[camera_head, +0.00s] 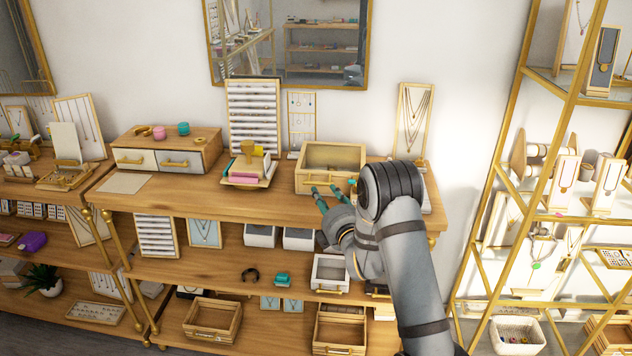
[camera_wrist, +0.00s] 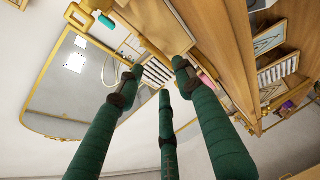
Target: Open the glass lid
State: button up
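The wooden box with a glass lid (camera_head: 335,155) sits on the top shelf in the head view, near its right part. The lid lies flat and closed, with a gold handle on the box's front. My gripper (camera_head: 325,190) is just in front of the box, its green fingers pointing toward its front face. The wrist view shows three green fingers (camera_wrist: 160,80) spread apart with nothing between them. A wooden box side (camera_wrist: 160,25) shows beyond the fingertips in that view. Whether a fingertip touches the box is unclear.
A tilted tray with a pink item (camera_head: 243,179) stands left of the box. A drawer box (camera_head: 168,160) is farther left. A ring display (camera_head: 254,117) and necklace stand (camera_head: 413,120) stand behind. A gold-framed glass shelf unit (camera_head: 540,215) is at the right.

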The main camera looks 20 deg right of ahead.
aim_at(319, 184)
jog(key=w+p, duration=0.1)
jog(key=w, duration=0.2)
jog(key=w+d+p, duration=0.1)
jog(key=w, duration=0.2)
jog(key=w+p, duration=0.1)
jog(key=w, duration=0.2)
jog(key=shift+w+d+f+p, duration=0.2)
jog(key=shift+d+f+p, duration=0.05)
jog(key=shift+f+p, duration=0.1)
jog(key=shift+c, duration=1)
jog(key=shift+s, duration=0.1)
jog(key=c, duration=0.6)
grip_shut()
jog(key=shift+d+f, duration=0.15)
